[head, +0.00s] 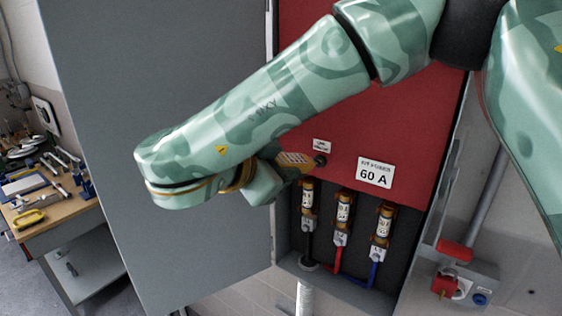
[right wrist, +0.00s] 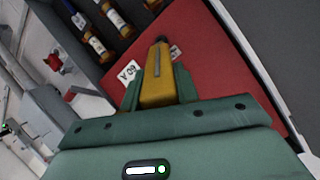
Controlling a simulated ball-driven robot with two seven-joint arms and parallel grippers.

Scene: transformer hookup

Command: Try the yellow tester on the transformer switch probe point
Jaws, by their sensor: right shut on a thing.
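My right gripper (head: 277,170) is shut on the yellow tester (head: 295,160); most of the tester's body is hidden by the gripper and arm. In the right wrist view the tester (right wrist: 158,88) lies between the green fingers (right wrist: 157,84), pointing at the red panel (right wrist: 205,65). A dark round piece (head: 320,161) shows at its front end, just below a small white label (head: 321,146) on the panel. It also shows in the wrist view (right wrist: 162,41). I cannot tell whether the tester touches the probe point. My left gripper is out of view.
Several fuses (head: 343,209) with red, blue and black leads sit in the cabinet below the panel. A 60 A label (head: 375,173) is to the right. The grey cabinet door (head: 170,80) stands open at left. A workbench (head: 60,205) with tools is far left.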

